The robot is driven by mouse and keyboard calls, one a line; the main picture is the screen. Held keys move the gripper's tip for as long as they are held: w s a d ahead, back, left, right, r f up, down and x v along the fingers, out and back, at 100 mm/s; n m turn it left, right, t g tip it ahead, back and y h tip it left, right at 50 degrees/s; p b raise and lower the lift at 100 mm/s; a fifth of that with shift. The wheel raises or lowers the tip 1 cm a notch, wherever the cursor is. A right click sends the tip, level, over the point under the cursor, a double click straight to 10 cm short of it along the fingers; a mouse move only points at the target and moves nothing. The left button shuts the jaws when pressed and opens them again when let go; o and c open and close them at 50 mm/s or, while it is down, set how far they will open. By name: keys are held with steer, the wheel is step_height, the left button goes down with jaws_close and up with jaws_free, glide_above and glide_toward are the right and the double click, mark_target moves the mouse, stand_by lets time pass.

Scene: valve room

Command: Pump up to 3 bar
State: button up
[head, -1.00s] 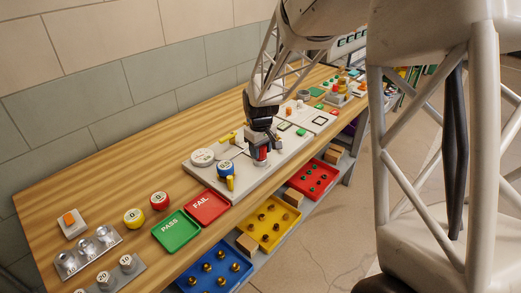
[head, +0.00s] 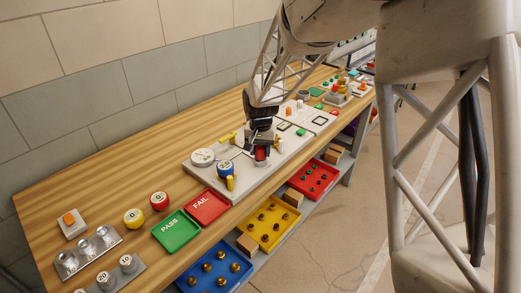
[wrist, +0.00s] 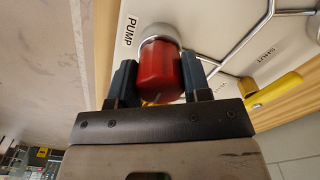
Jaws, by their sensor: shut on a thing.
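A red pump handle (wrist: 160,68) with a pale metal collar stands beside the word PUMP on a light board (head: 200,177). In the wrist view my gripper (wrist: 158,88) has one dark finger on each side of the handle and is shut on it. In the head view my gripper (head: 262,148) is over the board, and part of the red handle shows below it. A round pale dial (head: 202,157) lies at the board's left end; its reading is too small to tell. A blue round part (head: 226,168) with a yellow lever (head: 231,184) sits near the front edge.
Another yellow lever (head: 228,137) is behind on the board. Green PASS (head: 176,231) and red FAIL (head: 208,206) trays lie to the left. Yellow (head: 133,217) and red (head: 159,199) round pieces stand nearby.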

mark_target(261, 146)
steer(key=shift+m, duration=0.4)
steer(key=o, duration=0.9)
steer(key=shift+o, duration=0.2)
steer(key=shift+r, duration=0.1)
steer(key=shift+r, duration=3.85)
